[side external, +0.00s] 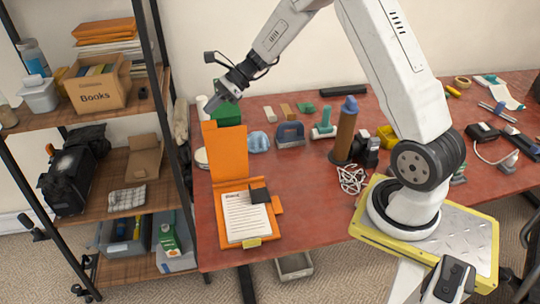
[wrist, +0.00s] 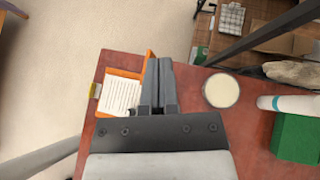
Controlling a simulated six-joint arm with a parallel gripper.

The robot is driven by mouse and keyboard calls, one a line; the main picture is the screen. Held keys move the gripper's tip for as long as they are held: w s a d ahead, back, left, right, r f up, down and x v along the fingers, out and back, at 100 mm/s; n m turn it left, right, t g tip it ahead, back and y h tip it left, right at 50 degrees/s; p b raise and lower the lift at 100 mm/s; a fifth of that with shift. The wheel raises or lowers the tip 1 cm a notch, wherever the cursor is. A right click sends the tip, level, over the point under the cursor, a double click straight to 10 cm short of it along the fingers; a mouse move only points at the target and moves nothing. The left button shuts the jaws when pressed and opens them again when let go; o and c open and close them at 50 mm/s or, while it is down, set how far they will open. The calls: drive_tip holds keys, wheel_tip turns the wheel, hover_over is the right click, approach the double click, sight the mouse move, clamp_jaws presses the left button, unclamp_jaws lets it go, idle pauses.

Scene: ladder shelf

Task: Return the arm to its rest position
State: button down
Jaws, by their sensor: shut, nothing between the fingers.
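My gripper (side external: 213,105) hangs in the air above the far left of the red table (side external: 315,190), close to the shelf side. In the wrist view my gripper's fingers (wrist: 158,62) are together with nothing between them. Above the table my arm bends over from its yellow-edged base at the right. An open orange folder (side external: 226,152) with a printed sheet (side external: 246,217) lies on the table below and in front of the gripper. It also shows in the wrist view, partly hidden by the fingers.
A ladder shelf (side external: 115,119) with a Books box (side external: 97,90) stands left of the table. A green box (side external: 228,115) is near the gripper. The table's front is clear.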

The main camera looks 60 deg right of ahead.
drive_tip(key=shift+r, duration=0.6)
drive_tip(key=shift+s, duration=0.1)
drive_tip(key=s+a+f+n+g+h, duration=0.1)
drive_tip(key=s+n+h, duration=0.4)
drive_tip(key=s+n, duration=0.6)
drive_tip(key=s+a+f+n+g+h, duration=0.1)
drive_tip(key=s+a+n+h, duration=0.3)
drive_tip(key=s+n, duration=0.7)
drive_tip(key=shift+s+a+f+n+g+h, duration=0.15)
drive_tip(key=shift+f+n+g+h, duration=0.2)
drive_tip(key=shift+f+n, duration=0.45)
drive_tip(key=shift+r, duration=0.1)
idle(0.5)
